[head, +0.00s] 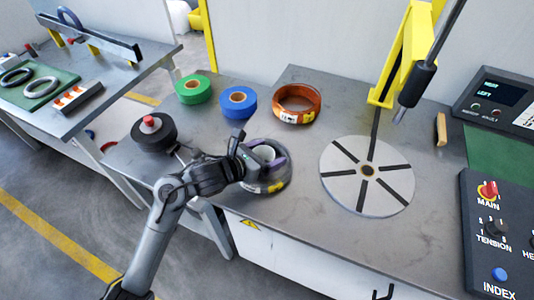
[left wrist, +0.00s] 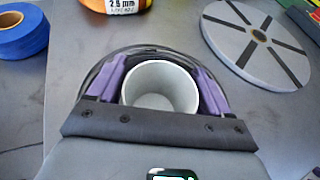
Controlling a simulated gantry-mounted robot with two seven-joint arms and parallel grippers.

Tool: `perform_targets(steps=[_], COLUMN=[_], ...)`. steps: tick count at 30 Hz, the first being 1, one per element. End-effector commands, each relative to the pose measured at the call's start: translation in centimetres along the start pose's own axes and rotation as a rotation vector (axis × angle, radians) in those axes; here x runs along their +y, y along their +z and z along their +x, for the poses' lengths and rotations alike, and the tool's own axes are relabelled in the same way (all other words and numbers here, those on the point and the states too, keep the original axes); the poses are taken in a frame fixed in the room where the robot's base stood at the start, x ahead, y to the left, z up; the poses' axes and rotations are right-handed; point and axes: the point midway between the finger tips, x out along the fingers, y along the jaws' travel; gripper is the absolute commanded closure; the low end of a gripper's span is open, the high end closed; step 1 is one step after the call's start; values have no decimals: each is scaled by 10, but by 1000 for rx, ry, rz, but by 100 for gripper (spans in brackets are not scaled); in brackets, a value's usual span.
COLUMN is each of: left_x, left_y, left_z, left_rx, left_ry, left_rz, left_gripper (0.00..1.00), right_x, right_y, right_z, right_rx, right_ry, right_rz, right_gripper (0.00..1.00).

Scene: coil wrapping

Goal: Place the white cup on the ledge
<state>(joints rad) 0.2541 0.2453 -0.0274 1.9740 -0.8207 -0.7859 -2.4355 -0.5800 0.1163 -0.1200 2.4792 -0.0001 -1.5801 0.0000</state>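The white cup (head: 267,153) stands upright with its open mouth up, at the dark coil (head: 268,187) near the workbench's front edge. In the left wrist view the cup (left wrist: 160,85) sits between the purple finger pads of my left gripper (left wrist: 160,92). The pads appear to touch both its sides. In the head view my left gripper (head: 264,158) reaches over the coil from the left and hides part of the cup. The cup's base is hidden, so I cannot tell whether it rests on anything. I cannot clearly identify a ledge. My right gripper is out of view.
Green (head: 194,89), blue (head: 238,102) and orange (head: 297,103) rolls stand behind the gripper, and a black spool (head: 153,132) to its left. A slotted turntable (head: 366,176) lies right, below a yellow arm (head: 404,55). A control panel (head: 497,235) is far right.

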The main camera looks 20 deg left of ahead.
Motion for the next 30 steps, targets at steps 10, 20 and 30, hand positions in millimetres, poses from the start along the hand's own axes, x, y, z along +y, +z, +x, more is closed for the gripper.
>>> perform_targets(steps=[10,20,30], left_x=[1,1,0], left_y=[4,4,3], left_z=[-16,-77,-117], left_rx=[1,3,1], left_ry=[2,2,0], left_rz=[3,4,1], left_gripper=[21,21,6], right_x=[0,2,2], right_y=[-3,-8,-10], right_z=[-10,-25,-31], right_rx=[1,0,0], right_ry=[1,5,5], right_rz=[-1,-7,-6], right_gripper=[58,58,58])
